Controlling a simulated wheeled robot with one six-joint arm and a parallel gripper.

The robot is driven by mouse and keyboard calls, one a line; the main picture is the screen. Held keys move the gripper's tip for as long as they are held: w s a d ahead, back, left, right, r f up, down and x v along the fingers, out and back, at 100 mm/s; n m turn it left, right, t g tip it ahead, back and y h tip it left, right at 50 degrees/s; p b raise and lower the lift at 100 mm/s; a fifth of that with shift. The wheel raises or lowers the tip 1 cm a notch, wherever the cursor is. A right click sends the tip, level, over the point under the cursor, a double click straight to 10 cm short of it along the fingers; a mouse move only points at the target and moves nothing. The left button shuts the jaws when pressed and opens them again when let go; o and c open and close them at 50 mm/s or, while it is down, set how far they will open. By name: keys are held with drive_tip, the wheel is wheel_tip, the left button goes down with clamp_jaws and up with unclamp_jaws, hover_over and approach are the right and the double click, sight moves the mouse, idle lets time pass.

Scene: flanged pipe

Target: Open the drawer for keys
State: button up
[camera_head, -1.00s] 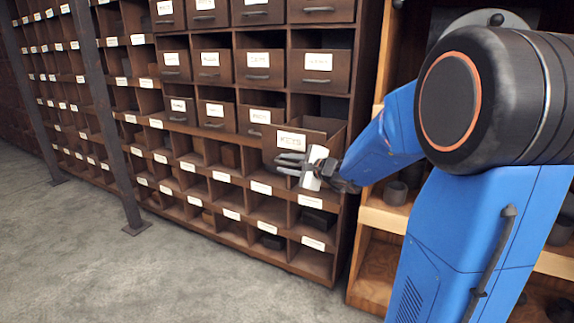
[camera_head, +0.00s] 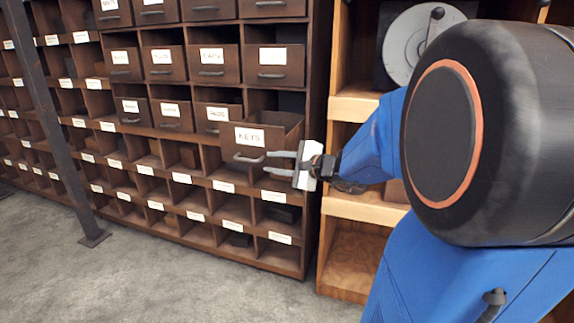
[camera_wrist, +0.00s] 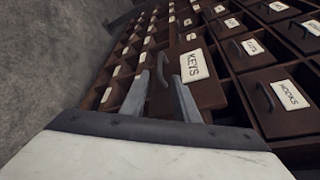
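The keys drawer (camera_head: 248,146) is a dark brown wooden box with a white "KEYS" label, pulled partly out of the cabinet, its open top showing in the head view. Its label also faces me in the wrist view (camera_wrist: 194,65). The drawer's curved metal handle (camera_head: 247,159) is below the label; in the wrist view the handle (camera_wrist: 160,72) shows between the fingertips. My gripper (camera_head: 267,162) is at the right end of the handle, with its two grey fingers apart. I cannot tell whether either finger touches the handle. The drawer's contents are hidden.
The dark wooden cabinet (camera_head: 317,100) holds several closed labelled drawers above and open cubbies below. A lighter wooden shelf (camera_head: 362,206) stands to its right, behind my arm. A dark metal post (camera_head: 55,130) stands at left. The grey floor (camera_head: 140,280) in front is clear.

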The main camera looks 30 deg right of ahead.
drive_tip(key=shift+v, duration=2.45)
drive_tip(key=s+a+f+n+g+y, duration=0.1)
drive_tip(key=s+a+f+n+g, duration=0.35)
drive_tip(key=a, duration=0.35)
drive_tip(key=s+a+f+n+g+y, duration=0.1)
drive_tip(key=s+a+f+n+g, duration=0.2)
drive_tip(key=s+a+n, duration=0.4)
drive_tip(key=s+d+f+n+g+h, duration=0.1)
drive_tip(key=s+f+n+h, duration=0.1)
drive_tip(key=s, duration=0.4)
drive_tip(key=s+d+f+n+g+h, duration=0.1)
drive_tip(key=s+f+n+h, duration=0.1)
drive_tip(key=s+n+h, duration=0.3)
drive_tip(key=shift+s+f+n, duration=0.3)
drive_tip(key=shift+s+n, duration=0.5)
drive_tip(key=shift+n, duration=0.25)
